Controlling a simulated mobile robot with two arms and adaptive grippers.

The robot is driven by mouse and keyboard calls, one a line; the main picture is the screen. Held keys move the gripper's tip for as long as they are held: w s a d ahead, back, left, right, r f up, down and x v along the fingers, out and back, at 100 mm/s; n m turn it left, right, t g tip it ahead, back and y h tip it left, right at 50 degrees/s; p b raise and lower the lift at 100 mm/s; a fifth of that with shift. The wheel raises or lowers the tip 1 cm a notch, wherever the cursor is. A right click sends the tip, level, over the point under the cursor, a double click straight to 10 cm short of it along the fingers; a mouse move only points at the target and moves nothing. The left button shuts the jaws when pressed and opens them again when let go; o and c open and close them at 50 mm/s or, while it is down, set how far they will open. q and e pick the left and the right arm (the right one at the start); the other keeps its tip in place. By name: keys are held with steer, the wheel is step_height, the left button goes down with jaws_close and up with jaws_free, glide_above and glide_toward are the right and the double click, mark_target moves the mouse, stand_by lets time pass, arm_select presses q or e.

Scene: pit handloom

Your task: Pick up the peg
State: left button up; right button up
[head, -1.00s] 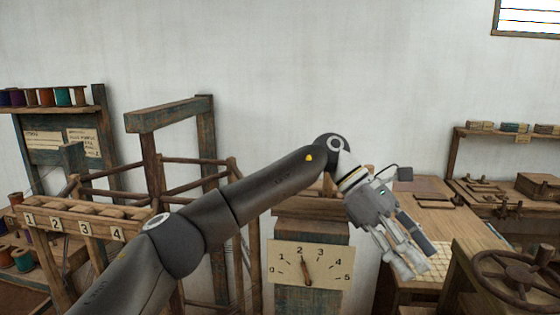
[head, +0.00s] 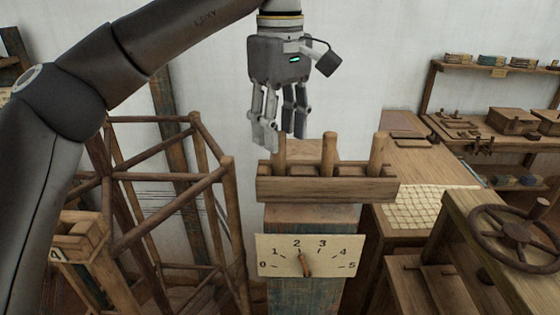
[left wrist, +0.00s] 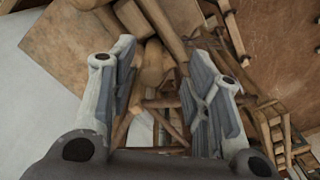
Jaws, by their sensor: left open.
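Three upright wooden pegs stand in a wooden rack (head: 325,190) on top of a post: a left peg (head: 280,156), a middle peg (head: 328,155) and a right peg (head: 376,155). My left gripper (head: 281,138) points down with its fingers apart, just over the left peg, whose top is at fingertip height. In the left wrist view, the open fingers flank a rounded wooden piece (left wrist: 152,65), which seems to be a peg. I cannot tell whether any finger touches it. My right gripper is not in view.
A numbered dial plate (head: 308,256) with a pointer hangs on the post below the rack. A wooden frame (head: 175,180) stands to the left. A bench with gridded cloth (head: 425,207) and a spoked wheel (head: 517,238) are to the right.

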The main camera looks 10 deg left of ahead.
mark_target(279, 156)
arm_select(q)
steer(key=shift+w+a+f, duration=0.15)
steer(key=shift+f, duration=0.25)
steer(key=shift+w+a+f, duration=0.15)
steer(key=shift+w+f, duration=0.1)
step_height(279, 156, down, 4)
steer(key=shift+w+p, duration=0.15)
steer(key=shift+p, duration=1.1)
steer(key=shift+f, duration=0.5)
steer(key=c, duration=0.7)
steer(key=shift+c, duration=1.4)
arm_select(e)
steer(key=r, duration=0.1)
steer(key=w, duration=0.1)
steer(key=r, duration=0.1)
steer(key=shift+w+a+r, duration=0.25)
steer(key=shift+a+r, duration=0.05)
